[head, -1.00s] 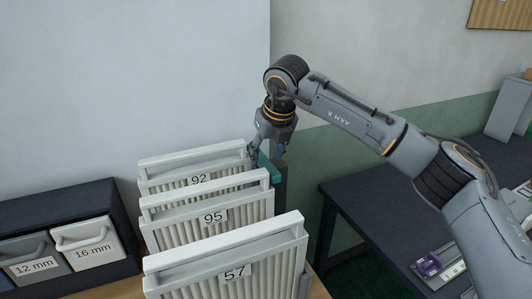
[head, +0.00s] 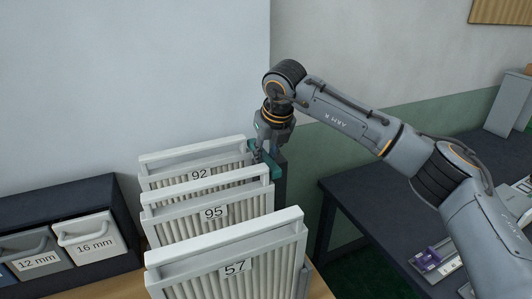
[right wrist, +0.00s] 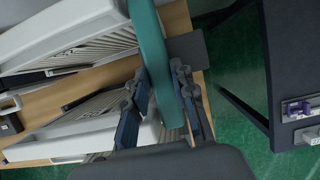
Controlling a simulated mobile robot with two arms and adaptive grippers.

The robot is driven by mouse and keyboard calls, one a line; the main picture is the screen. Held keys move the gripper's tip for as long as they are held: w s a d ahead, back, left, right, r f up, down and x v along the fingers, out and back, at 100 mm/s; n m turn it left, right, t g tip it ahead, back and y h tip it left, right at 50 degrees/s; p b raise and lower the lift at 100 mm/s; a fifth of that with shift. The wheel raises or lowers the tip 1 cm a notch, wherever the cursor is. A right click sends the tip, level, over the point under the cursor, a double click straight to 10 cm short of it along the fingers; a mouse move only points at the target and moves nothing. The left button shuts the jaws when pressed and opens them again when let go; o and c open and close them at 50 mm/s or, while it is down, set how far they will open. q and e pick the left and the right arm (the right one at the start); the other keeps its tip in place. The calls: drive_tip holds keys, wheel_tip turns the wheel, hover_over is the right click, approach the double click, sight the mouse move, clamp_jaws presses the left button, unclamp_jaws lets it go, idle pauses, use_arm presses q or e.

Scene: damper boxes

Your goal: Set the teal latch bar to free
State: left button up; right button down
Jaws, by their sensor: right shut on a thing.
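The teal latch bar (head: 275,169) is at the right end of the upright panels marked 92 (head: 199,176) and 95 (head: 213,214), by a dark post. My right gripper (head: 266,148) reaches down onto it from above and is shut on it. In the right wrist view the bar (right wrist: 150,45) runs lengthwise between the two fingers (right wrist: 162,105). The fingers hide part of the bar in the head view. My left gripper is not in view.
A panel marked 57 (head: 236,266) stands nearest. A dark rack with 12 mm and 16 mm bins (head: 90,240) is at left. A dark table (head: 365,190) at right carries a purple-clamped fixture (head: 430,258). The wall is close behind.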

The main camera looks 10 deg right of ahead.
drive_tip(key=d, duration=0.2)
drive_tip(key=d+b, duration=0.1)
drive_tip(key=d, duration=0.1)
drive_tip(key=shift+w, duration=0.4)
drive_tip(key=shift+a, duration=0.15)
drive_tip(key=c, duration=1.4)
unclamp_jaws()
drive_tip(key=o, duration=0.3)
drive_tip(key=shift+d, duration=0.2)
drive_tip(key=shift+a+r, duration=0.1)
drive_tip(key=shift+r, duration=0.05)
drive_tip(key=shift+s+r, duration=0.15)
drive_tip(key=shift+r, duration=0.2)
drive_tip(key=v, duration=1.1)
drive_tip(key=shift+d, duration=0.25)
